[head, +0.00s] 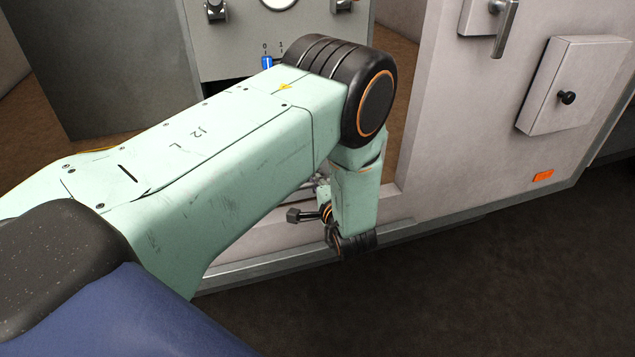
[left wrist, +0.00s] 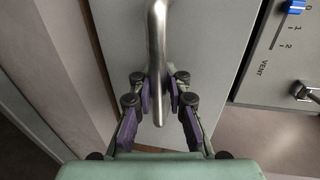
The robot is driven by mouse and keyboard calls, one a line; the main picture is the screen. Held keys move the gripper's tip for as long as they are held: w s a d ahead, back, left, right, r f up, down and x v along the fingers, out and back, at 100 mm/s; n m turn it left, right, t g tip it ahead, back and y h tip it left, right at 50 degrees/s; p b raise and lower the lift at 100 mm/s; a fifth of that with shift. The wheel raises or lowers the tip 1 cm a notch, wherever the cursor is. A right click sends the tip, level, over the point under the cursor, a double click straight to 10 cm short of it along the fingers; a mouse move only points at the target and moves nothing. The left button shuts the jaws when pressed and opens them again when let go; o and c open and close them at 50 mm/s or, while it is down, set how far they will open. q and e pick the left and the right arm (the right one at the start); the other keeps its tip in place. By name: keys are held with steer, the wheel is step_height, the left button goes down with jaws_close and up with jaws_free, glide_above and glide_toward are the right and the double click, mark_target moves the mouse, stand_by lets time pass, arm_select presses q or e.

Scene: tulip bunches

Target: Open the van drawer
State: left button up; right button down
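A shiny metal bar handle (left wrist: 157,45) stands out from a flat light grey front (left wrist: 205,50) in the left wrist view. My left gripper (left wrist: 159,90) has one finger on each side of the bar, its purple pads close against it, and looks shut on it. The front looks flush; no opening shows. In the head view my pale green left arm reaches down to the van unit, and its forearm hides the handle and most of the gripper. My right gripper is in neither view.
A control panel (left wrist: 292,75) with a blue switch and a lever sits right of the handle. In the head view, a small door with a black knob (head: 567,97) and a metal lever (head: 505,28) are at right. Dark floor (head: 450,290) lies open in front.

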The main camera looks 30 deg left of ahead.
arm_select(q)
steer(key=o, duration=0.4)
steer(key=shift+o, duration=0.2)
steer(key=shift+d, duration=0.1)
steer(key=v, duration=0.7)
steer(key=shift+s, duration=0.2)
steer(key=shift+d, duration=0.1)
